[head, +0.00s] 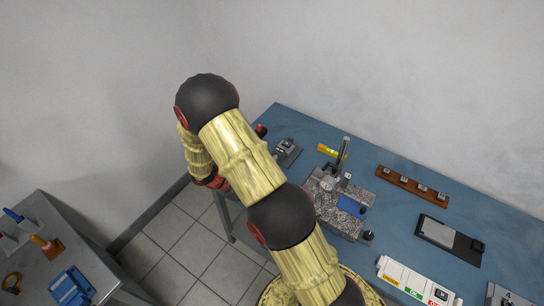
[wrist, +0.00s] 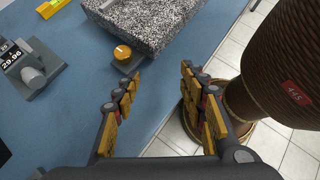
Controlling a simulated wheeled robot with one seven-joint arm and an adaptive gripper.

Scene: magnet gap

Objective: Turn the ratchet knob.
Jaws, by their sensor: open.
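No part is marked as the ratchet knob, and I cannot tell for certain which one it is. A small grey device (wrist: 12,58) with a display reading 29.96 carries a grey cylindrical knob (wrist: 34,77) at the left of the wrist view. The device also shows at the table's back left in the head view (head: 287,148). A round orange-topped knob (wrist: 122,53) sits on a small grey base beside a granite block (wrist: 155,22). My gripper (wrist: 158,92) is open and empty, nearer the camera than the orange-topped knob and apart from both knobs.
The blue table (head: 390,170) also holds a yellow level (head: 331,152), a wooden rack (head: 411,186), a black tray (head: 460,246) and a white labelled box (head: 415,282). A grey side table (head: 95,270) stands at left. The table edge and tiled floor lie beside my gripper.

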